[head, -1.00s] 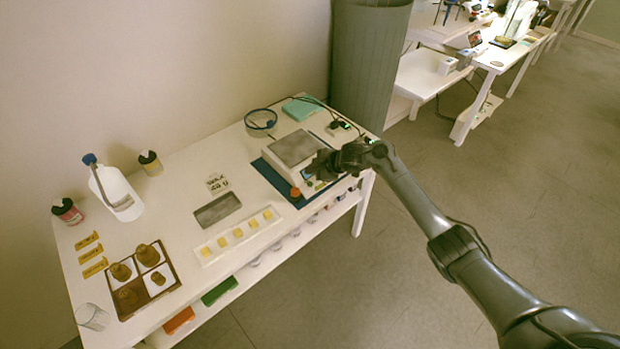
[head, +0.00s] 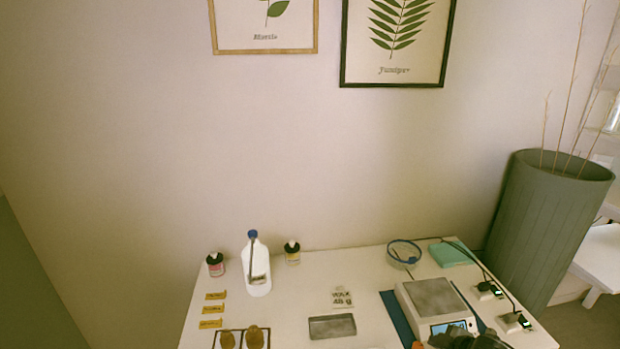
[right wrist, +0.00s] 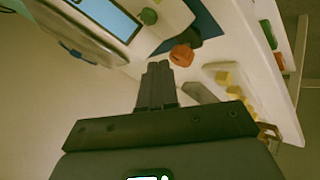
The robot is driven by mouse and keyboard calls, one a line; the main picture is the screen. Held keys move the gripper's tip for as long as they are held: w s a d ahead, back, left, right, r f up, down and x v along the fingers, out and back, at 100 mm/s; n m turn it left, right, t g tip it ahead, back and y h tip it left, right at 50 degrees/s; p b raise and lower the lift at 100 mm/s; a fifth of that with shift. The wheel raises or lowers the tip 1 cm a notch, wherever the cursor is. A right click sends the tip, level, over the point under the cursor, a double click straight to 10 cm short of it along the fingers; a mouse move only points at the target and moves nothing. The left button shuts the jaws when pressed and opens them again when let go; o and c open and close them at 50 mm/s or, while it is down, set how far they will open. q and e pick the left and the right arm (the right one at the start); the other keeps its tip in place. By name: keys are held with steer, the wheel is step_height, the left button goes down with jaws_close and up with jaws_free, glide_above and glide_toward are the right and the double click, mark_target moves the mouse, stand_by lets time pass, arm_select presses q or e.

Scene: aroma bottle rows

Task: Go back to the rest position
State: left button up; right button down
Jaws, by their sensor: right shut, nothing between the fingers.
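My right gripper (right wrist: 157,85) is shut and empty in the right wrist view. In that view its fingers point toward an orange-capped item (right wrist: 181,55) and a green-capped item (right wrist: 148,16) beside the scale (right wrist: 85,45). In the head view only a dark part of my right gripper (head: 468,338) shows at the bottom edge, in front of the scale (head: 432,296). My left gripper is not in any view.
A tall grey-green planter (head: 550,225) stands at the right. Framed prints hang above.

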steer(key=s+a+f+m+g+h, duration=0.1)
steer(key=s+a+f+m, duration=0.15)
steer(key=s+a, duration=0.45)
steer(key=s+a+f+m+h, duration=0.1)
steer(key=s+a+f, duration=0.35)
steer(key=s, duration=0.35)
steer(key=s+a+r+m+g, duration=0.1)
steer(key=s+a+r+m, duration=0.1)
steer(key=s, duration=0.6)
steer(key=s+a+r+m+g, duration=0.2)
steer(key=s+r, duration=0.1)
steer(key=s, duration=0.5)
steer(key=s+a+r+m+g, duration=0.1)
steer(key=s+a+r+m, duration=0.15)
steer(key=s, duration=0.55)
step_height(320, 180, up, 34)
steer(key=p, duration=3.4)
steer(key=shift+w+f+y+p, duration=0.15)
steer(key=shift+w+y+p, duration=0.05)
steer(key=shift+y+p, duration=0.1)
